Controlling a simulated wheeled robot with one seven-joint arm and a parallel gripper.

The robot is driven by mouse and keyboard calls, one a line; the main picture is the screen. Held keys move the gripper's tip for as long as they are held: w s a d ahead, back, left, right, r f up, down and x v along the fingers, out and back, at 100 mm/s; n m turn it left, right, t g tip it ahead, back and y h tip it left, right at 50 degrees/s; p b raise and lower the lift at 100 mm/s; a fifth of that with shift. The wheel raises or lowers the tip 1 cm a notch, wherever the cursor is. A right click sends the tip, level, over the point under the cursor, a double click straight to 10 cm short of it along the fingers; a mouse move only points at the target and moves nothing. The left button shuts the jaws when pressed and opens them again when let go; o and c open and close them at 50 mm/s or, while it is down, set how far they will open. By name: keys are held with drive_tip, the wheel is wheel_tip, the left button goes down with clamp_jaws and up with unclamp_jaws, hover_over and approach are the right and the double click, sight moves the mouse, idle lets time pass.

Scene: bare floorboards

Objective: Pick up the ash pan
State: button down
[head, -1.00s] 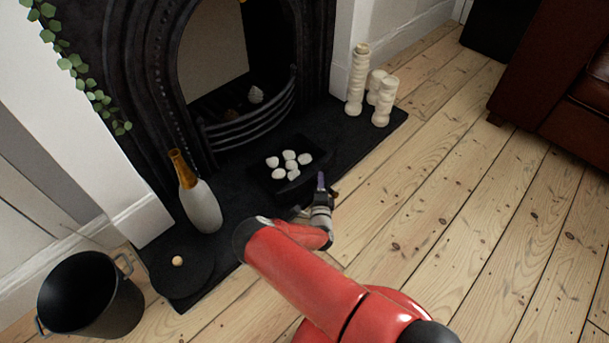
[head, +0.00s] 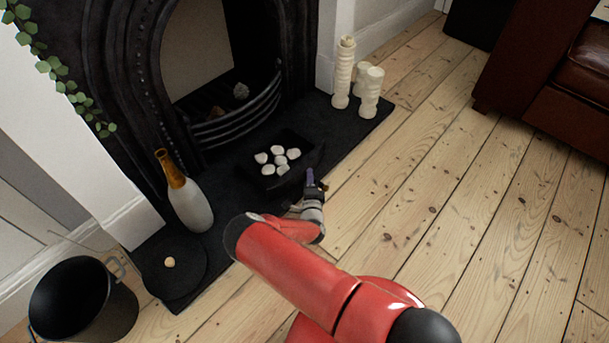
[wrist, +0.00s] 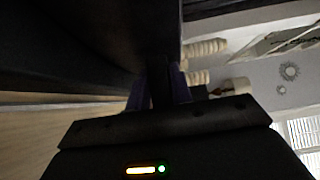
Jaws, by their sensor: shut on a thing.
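The ash pan (head: 304,163) is a black, shallow tray with several white stones (head: 279,158) in it. It is at the black hearth in front of the fireplace. Its dark edges blend into the hearth, so I cannot tell whether it touches the hearth. My gripper (head: 310,178), with purple fingers, is at the pan's near right side, shut on it. In the wrist view, the fingers (wrist: 161,88) close on a dark part, and a large dark surface fills the upper left.
A bottle (head: 188,198) stands left of the pan, near a round dark plate with a small ball (head: 169,262). A black bucket (head: 83,305) is at lower left. Cream candles (head: 368,92) stand at the hearth's right end. The floorboards (head: 420,200) at right are clear up to a brown sofa (head: 550,90).

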wheel_tip(320, 180, up, 28)
drive_tip(key=p, duration=0.7)
